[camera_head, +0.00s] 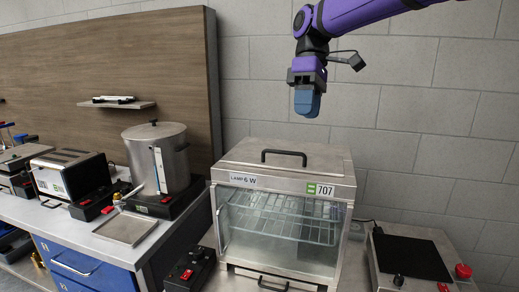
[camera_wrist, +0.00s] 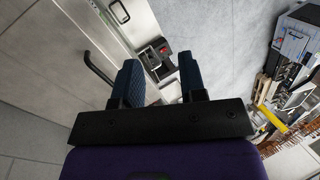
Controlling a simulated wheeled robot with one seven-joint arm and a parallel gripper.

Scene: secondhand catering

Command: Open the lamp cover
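A steel display case (camera_head: 225,178) labelled "LAMP 6 W" stands on the counter below my gripper. Its flat top cover (camera_head: 243,153) carries a black bar handle (camera_head: 284,153) and lies down on the case. My gripper (camera_head: 307,110) hangs above and slightly right of that handle, apart from it, fingers pointing down. In the wrist view, my gripper (camera_wrist: 158,75) shows two blue ribbed fingers spread with an empty gap. A black bar handle (camera_wrist: 98,67) on a grey surface shows left of the fingers there; which handle it is cannot be told for sure.
A glass front (camera_head: 278,230) with a wire rack behind it has a lower handle (camera_head: 272,285). A black control box (camera_head: 190,271) stands left, a hotplate (camera_head: 412,257) right. A steel pot (camera_head: 158,160) and toaster (camera_head: 68,174) are farther left. Air around my gripper is clear.

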